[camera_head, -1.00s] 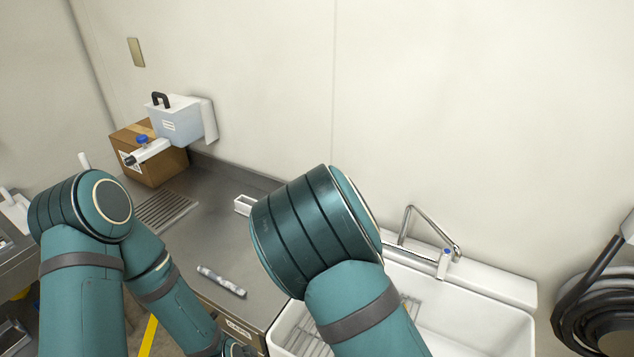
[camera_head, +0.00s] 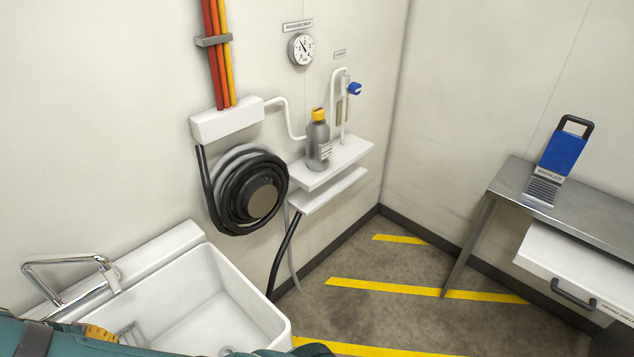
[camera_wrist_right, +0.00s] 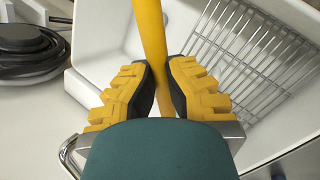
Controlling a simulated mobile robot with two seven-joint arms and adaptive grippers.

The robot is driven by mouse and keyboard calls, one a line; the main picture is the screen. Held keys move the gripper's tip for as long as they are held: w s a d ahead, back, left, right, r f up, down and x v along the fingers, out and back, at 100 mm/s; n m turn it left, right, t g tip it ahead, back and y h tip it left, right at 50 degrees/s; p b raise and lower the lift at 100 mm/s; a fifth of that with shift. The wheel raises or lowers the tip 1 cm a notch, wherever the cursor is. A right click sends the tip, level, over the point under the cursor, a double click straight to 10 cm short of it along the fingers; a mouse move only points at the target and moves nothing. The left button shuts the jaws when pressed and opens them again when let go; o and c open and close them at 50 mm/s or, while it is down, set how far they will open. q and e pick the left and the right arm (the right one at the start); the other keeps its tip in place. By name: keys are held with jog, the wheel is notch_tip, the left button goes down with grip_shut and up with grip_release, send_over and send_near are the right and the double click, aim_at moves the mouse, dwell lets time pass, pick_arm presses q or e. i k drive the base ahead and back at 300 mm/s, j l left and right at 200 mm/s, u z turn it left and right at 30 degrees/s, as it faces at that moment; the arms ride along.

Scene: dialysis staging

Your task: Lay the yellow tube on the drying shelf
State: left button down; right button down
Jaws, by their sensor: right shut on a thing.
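In the right wrist view, my right gripper (camera_wrist_right: 162,88) is shut on the yellow tube (camera_wrist_right: 151,32). A wire rack (camera_wrist_right: 255,55) lies in the white sink (camera_wrist_right: 105,60) beyond the gripper, and the tube appears above the sink. I cannot tell whether tube and rack touch. In the head view, the sink (camera_head: 262,325) is at the lower left, partly hidden by my teal arm. My left gripper is out of view.
A faucet (camera_head: 75,265) stands at the sink's back edge. A coiled black hose (camera_head: 240,190) hangs on the wall. A white wall shelf (camera_head: 335,160) holds a grey bottle (camera_head: 318,145) with a yellow cap. A metal table (camera_head: 590,210) bears a blue device (camera_head: 560,155). The striped floor between is clear.

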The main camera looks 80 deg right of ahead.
aim_at(589, 272)
jog(key=k+l+z, duration=0.1)
jog(key=k+z, duration=0.2)
jog(key=k, duration=0.3)
jog(key=z, duration=2.75)
jog(key=i+l+z, duration=0.15)
jog(key=l, duration=0.2)
jog(key=i+l+z, duration=0.15)
jog(key=i+l, duration=0.25)
jog(key=l, duration=0.2)
jog(key=i+l, duration=0.25)
jog(key=l, duration=0.15)
jog(key=i+l, duration=0.25)
jog(key=l, duration=0.2)
